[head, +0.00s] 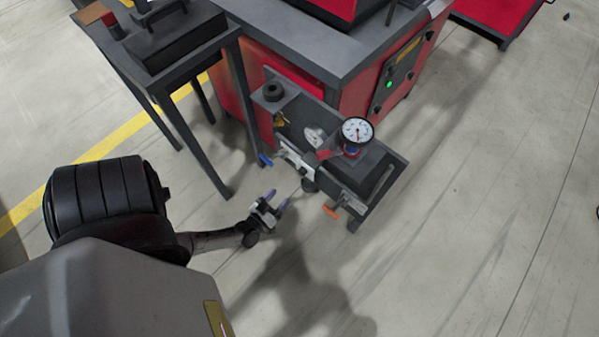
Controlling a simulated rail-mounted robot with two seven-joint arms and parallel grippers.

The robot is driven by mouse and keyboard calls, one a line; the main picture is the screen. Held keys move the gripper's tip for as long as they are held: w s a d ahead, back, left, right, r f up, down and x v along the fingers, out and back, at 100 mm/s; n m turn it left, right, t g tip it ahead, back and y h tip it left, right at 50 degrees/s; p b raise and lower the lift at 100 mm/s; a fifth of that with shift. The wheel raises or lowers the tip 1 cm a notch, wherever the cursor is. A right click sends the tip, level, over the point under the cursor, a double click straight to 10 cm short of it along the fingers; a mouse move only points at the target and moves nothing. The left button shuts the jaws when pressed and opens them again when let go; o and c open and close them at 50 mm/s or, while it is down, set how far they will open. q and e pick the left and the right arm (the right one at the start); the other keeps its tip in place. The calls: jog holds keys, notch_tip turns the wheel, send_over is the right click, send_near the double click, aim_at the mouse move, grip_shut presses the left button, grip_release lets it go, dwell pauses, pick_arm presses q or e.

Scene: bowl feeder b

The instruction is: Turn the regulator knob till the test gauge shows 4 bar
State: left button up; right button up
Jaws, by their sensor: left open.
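The test gauge (357,130), a round white dial with a dark rim, stands on the grey bench unit in the middle of the head view. Its needle is too small to read surely. A smaller white dial (314,136) sits left of it. A dark round knob (309,185), seemingly the regulator knob, hangs at the front under the pale fittings. My left gripper (274,202) is open and empty, with purplish fingers, to the left of and a little below this knob. It is apart from the knob. My right gripper is not in view.
A blue lever (265,159) and an orange lever (331,211) stick out at the unit's front. A dark cylinder (273,91) stands on its left end. A red and grey machine (340,50) stands behind. A dark side table (160,70) stands at left. Floor at right is clear.

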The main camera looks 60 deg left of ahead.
aim_at(301, 174)
pick_arm(q)
jog(key=b+x, duration=0.3)
jog(key=x, duration=0.7)
jog(key=shift+f, duration=0.15)
jog(key=shift+b+x, duration=0.45)
jog(key=shift+x, duration=0.35)
jog(key=c, duration=0.9)
